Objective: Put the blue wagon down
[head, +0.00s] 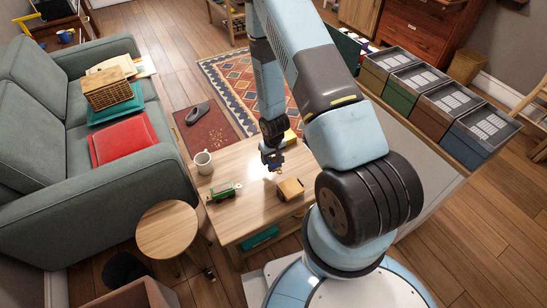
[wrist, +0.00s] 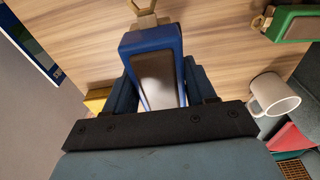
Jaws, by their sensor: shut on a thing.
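My gripper (head: 272,160) is over the wooden coffee table (head: 238,160) in the head view. In the wrist view, my gripper (wrist: 158,88) is shut on the blue wagon (wrist: 150,40), a blue block with a grey inset face. The wagon is between the fingers; I cannot tell whether it touches the table top. In the head view it is too small and hidden to make out clearly. A green toy engine (head: 223,192) and a tan wooden wagon (head: 290,188) stand on the table, nearer the front. The green toy also shows in the wrist view (wrist: 292,24).
A white mug (head: 203,162) stands at the table's left edge. A yellow block (head: 290,136) is at the back, close behind my gripper. A green sofa (head: 60,180) is left, a round stool (head: 166,228) front left. Bare table lies between mug and gripper.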

